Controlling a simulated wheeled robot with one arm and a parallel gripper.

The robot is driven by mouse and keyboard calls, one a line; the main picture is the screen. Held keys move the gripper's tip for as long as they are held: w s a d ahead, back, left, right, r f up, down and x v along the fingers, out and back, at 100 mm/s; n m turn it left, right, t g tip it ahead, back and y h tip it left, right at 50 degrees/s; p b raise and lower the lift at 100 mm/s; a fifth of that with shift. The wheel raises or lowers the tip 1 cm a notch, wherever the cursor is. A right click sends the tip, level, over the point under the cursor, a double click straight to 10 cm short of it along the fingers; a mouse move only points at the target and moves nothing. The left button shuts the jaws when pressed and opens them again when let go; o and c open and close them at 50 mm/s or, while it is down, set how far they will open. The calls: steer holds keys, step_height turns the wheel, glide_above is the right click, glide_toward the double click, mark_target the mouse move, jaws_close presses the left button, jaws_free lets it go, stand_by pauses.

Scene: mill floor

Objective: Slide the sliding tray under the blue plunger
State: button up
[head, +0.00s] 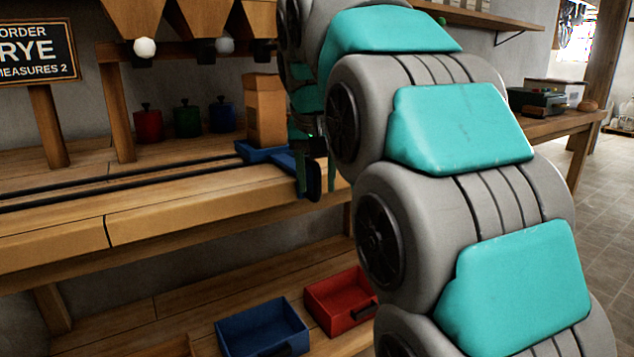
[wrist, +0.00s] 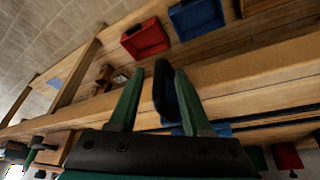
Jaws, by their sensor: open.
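The blue sliding tray (head: 243,148) sits on the dark rails of the wooden bench, with a tall tan box standing on it. It also shows in part behind my gripper in the wrist view (wrist: 218,128). My gripper (head: 313,180) is at the tray's front right. In the wrist view my gripper (wrist: 157,78) is open, with a dark upright handle (wrist: 164,90) between its two green fingers; I cannot tell whether they touch it. A blue piece with a black knob (head: 222,116) stands behind the rails, left of the tray; I cannot tell whether it is the plunger.
Similar red (head: 148,124) and green (head: 187,120) pieces stand further left. Hoppers hang above the bench, and a sign (head: 36,52) reads RYE, MEASURES 2. The rails (head: 120,178) left of the tray are clear. Blue (head: 262,330) and red (head: 338,300) bins sit on the lower shelf.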

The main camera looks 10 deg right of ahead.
steer(key=shift+w+f, duration=0.1)
steer(key=shift+f, duration=0.25)
jaws_close()
steer(key=shift+d, duration=0.1)
stand_by(1.2)
